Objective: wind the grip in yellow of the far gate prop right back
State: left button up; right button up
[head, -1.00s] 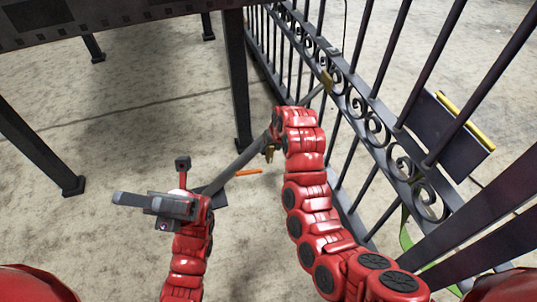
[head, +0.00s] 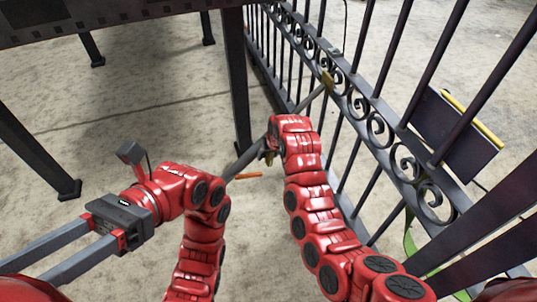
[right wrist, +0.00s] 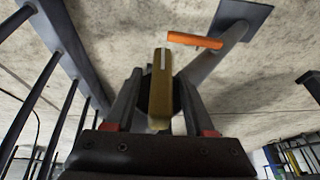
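The far gate prop (head: 308,99) is a grey bar slanting from the gate down to a foot plate on the floor. Its foot plate (right wrist: 240,17) shows at the top of the right wrist view. The yellow grip (right wrist: 160,88) stands between the fingers of my right gripper (right wrist: 161,88), which look apart with narrow gaps beside it. In the head view my right gripper (head: 268,148) is at the prop's middle, mostly hidden by its own wrist. My left gripper (head: 55,255) is open and empty at the lower left, away from the prop.
The black scroll gate (head: 375,125) runs along the right, close to my right arm. An orange handle (right wrist: 195,41) sticks out low on the prop. A dark table (head: 140,12) with legs stands at the back left. Floor at left centre is clear.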

grip_shut()
